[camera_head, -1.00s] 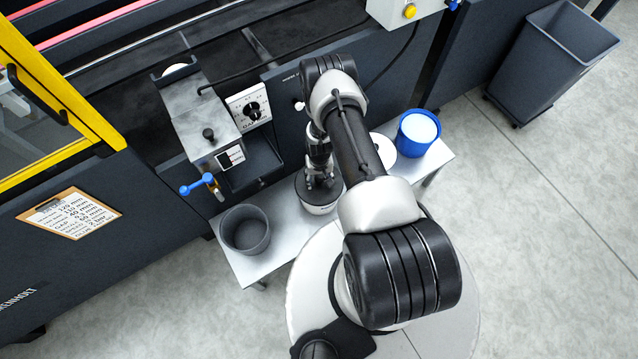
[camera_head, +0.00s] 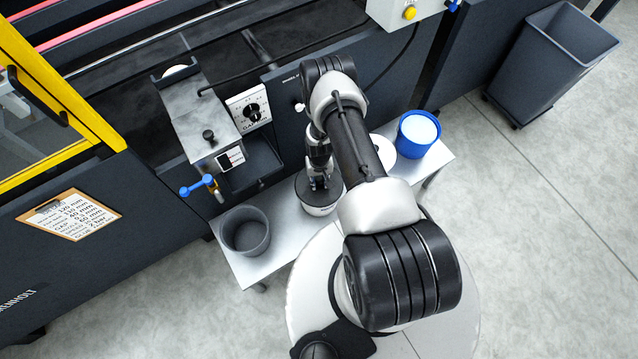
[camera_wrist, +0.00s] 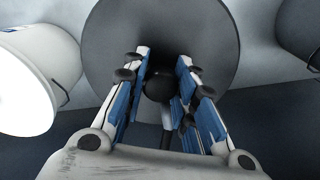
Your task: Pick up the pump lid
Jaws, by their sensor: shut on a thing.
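The pump lid is a dark grey disc (camera_wrist: 205,50) with a round black knob (camera_wrist: 158,88) at its middle. In the head view the lid (camera_head: 304,190) sits on top of a white pot (camera_head: 318,209) on the small table. My gripper (camera_wrist: 160,85) points at the disc and its fingers are closed around the knob. In the head view my gripper (camera_head: 320,182) is over the lid, partly hidden by my own arm. Whether the lid rests fully on the pot cannot be told.
The light table (camera_head: 278,262) also holds a grey open bucket (camera_head: 245,231) at left and a blue container with white contents (camera_head: 418,132) at right. A machine with a blue-handled valve (camera_head: 197,185) stands behind. A white bucket (camera_wrist: 30,75) shows in the wrist view.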

